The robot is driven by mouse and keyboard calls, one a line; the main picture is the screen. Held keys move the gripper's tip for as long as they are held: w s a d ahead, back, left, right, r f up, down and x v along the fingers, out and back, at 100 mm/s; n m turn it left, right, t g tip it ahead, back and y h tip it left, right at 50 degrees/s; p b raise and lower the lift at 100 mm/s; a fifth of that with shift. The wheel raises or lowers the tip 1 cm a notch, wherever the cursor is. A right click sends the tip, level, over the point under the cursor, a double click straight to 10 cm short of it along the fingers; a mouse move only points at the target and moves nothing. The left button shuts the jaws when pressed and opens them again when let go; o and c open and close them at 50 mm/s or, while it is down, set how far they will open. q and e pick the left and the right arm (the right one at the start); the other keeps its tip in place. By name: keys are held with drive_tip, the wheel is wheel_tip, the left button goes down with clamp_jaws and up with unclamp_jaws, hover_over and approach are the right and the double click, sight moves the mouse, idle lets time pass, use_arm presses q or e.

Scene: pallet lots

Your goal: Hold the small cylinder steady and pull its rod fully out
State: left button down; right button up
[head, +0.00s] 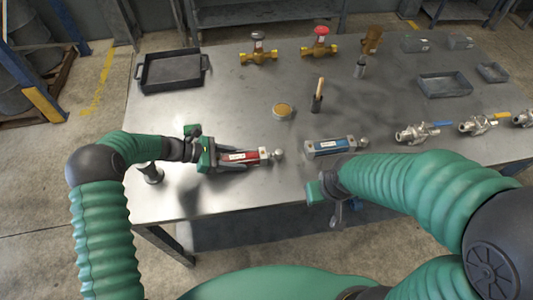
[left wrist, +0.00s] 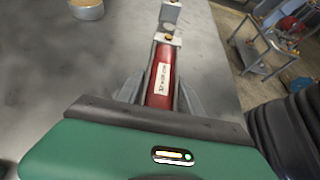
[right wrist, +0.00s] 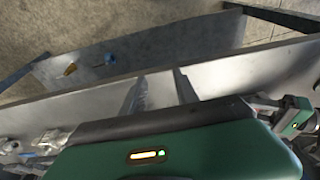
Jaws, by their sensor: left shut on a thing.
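A small red cylinder (head: 252,156) with a white label and metal end blocks lies at the table's front left. Its rod end, a round metal knob (head: 279,154), points right. My left gripper (head: 233,159) is shut around the red body, with a finger on each side; the left wrist view shows the red body (left wrist: 160,80) between the fingers. My right gripper (head: 338,212) is at the table's front edge, below the blue cylinder. Its fingers (right wrist: 160,92) are apart with nothing between them.
A black tray (head: 172,71) stands at the back left. A round tin (head: 282,111) and a wooden-handled tool (head: 318,96) stand mid-table. Valves (head: 417,133) line the right side, with grey bins (head: 444,85) behind. Bare table lies between the tray and the red cylinder.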

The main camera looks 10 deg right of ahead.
idle(0.4)
drive_tip(key=shift+w+a, duration=0.1)
drive_tip(key=shift+a, duration=0.1)
drive_tip(key=c, duration=0.4)
drive_tip(key=w+a+n+h, duration=0.1)
drive_tip(key=w+a, duration=0.1)
drive_tip(key=w+a+n, duration=0.1)
drive_tip(key=w, duration=0.1)
drive_tip(key=w+a+r+n+t+h, duration=0.1)
drive_tip(key=w+a, duration=0.1)
drive_tip(key=w, duration=0.1)
drive_tip(key=shift+a+r+h, duration=0.1)
drive_tip(key=shift+a+h, duration=0.2)
clamp_jaws()
drive_tip(key=w+a+r+n+t, duration=0.1)
drive_tip(key=w+a+r+t, duration=0.1)
drive_tip(key=w+a, duration=0.3)
drive_tip(key=shift+w+a+r+t+h, duration=0.35)
drive_tip(key=shift+a+t, duration=0.25)
drive_tip(key=shift+a, duration=0.3)
